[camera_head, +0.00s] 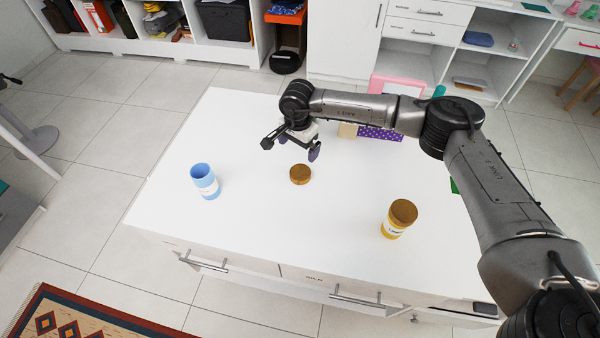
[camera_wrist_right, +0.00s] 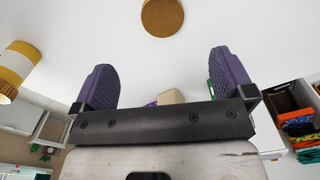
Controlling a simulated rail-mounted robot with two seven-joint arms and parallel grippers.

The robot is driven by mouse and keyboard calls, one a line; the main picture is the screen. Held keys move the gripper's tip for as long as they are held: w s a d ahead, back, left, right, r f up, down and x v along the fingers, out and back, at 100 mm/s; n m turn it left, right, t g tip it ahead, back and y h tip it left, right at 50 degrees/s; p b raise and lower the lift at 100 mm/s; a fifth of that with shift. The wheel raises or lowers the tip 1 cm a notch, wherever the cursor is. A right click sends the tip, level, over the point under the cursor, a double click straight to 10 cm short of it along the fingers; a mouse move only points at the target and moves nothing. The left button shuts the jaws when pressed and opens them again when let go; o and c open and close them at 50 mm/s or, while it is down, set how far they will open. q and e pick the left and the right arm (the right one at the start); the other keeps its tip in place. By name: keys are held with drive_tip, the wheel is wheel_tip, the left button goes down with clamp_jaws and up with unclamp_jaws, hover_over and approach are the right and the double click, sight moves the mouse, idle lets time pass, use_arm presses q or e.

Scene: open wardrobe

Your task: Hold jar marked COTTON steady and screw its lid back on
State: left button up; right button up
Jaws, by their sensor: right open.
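A light blue jar (camera_head: 205,182) with a white label stands upright and open on the white table; its label is too small to read. A round brown lid (camera_head: 300,174) lies flat on the table to the right of the blue jar, apart from it. The lid also shows at the top of the right wrist view (camera_wrist_right: 162,17). My right gripper (camera_head: 299,147) is open and empty above the table, just behind the lid in the head view. Its purple fingers (camera_wrist_right: 163,65) stand wide apart in the wrist view. My left gripper is not in view.
A yellow jar (camera_head: 392,228) with a brown lid on stands at the right, near the front edge; it also shows in the wrist view (camera_wrist_right: 12,72). A purple dotted box (camera_head: 378,133) and a pink item (camera_head: 398,84) are behind my right arm.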

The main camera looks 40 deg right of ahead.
drive_tip(key=shift+n, duration=0.3)
drive_tip(key=b, duration=0.1)
hover_over(298, 174)
wheel_tip(298, 174, down, 7)
drive_tip(key=shift+s, duration=0.1)
drive_tip(key=shift+f, duration=0.8)
drive_tip(key=shift+f+b, duration=0.1)
drive_tip(key=shift+b, duration=0.2)
